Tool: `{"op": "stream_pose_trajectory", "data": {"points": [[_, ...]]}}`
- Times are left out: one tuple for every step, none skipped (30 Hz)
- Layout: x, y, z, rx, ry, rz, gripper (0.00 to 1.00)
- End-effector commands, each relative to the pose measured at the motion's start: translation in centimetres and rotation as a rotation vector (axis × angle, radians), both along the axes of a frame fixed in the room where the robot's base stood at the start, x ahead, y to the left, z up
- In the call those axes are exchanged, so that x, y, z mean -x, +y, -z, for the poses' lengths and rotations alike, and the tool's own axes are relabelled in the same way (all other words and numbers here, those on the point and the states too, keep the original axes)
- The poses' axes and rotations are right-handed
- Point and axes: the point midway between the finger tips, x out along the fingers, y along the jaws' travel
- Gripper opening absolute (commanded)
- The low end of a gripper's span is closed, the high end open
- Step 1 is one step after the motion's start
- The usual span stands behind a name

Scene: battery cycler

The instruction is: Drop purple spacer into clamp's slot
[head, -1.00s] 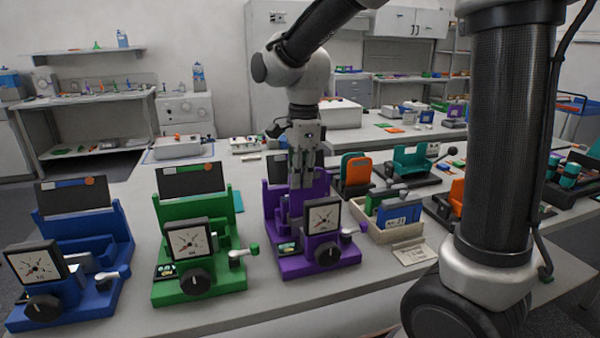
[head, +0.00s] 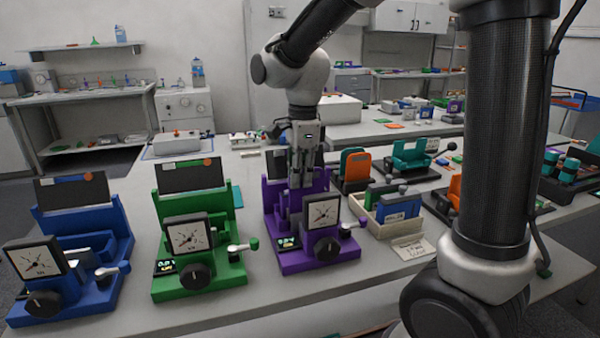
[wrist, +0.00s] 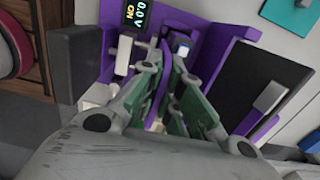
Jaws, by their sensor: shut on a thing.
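The purple clamp (head: 305,258) stands on the bench, with a dial gauge, a black knob and a lit display at its front. Its purple body (wrist: 205,35) also shows in the wrist view. My gripper (head: 300,184) is directly over the clamp, pointing down between the dial and the dark back panel. In the wrist view my gripper (wrist: 167,72) is shut on the purple spacer (wrist: 157,88), a thin upright plate between the green finger pads. The spacer's lower end is among the clamp's parts. I cannot tell whether it is inside the slot, as the fingers hide that.
A green clamp (head: 200,268) and a blue clamp (head: 85,272) stand to the left. A beige bin (head: 402,228) with upright plates is close on the right. An orange-and-black holder (head: 355,168) stands behind it. Bare bench shows in front of the clamps.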

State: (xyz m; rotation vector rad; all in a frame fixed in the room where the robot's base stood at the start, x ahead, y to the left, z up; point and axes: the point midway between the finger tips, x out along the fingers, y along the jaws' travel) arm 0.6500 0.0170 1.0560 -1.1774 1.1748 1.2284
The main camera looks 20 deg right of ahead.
Motion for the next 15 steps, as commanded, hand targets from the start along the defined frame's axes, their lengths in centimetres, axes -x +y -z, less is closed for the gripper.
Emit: {"op": "stream_pose_trajectory", "data": {"points": [[0.0, 0.0, 0.3, 0.001, 0.002, 0.0, 0.0], [0.0, 0.0, 0.4, 0.001, 0.002, 0.0, 0.0], [0.1, 0.0, 0.6, 0.001, 0.002, 0.0, 0.0], [0.1, 0.0, 0.7, 0.001, 0.002, 0.0, 0.0], [0.0, 0.0, 0.9, 0.001, 0.002, 0.0, 0.0], [0.0, 0.0, 1.1, 0.001, 0.002, 0.0, 0.0], [0.0, 0.0, 1.2, 0.001, 0.002, 0.0, 0.0], [0.1, 0.0, 1.3, 0.001, 0.002, 0.0, 0.0], [0.1, 0.0, 1.4, 0.001, 0.002, 0.0, 0.0], [0.1, 0.0, 1.4, 0.001, 0.002, 0.0, 0.0], [0.1, 0.0, 1.5, 0.001, 0.001, 0.0, 0.0], [0.0, 0.0, 1.5, 0.0, 0.001, 0.0, 0.0], [0.0, 0.0, 1.5, 0.0, 0.001, 0.0, 0.0], [0.0, 0.0, 1.5, 0.0, 0.001, 0.0, 0.0], [0.0, 0.0, 1.5, 0.0, 0.001, 0.0, 0.0]]}}
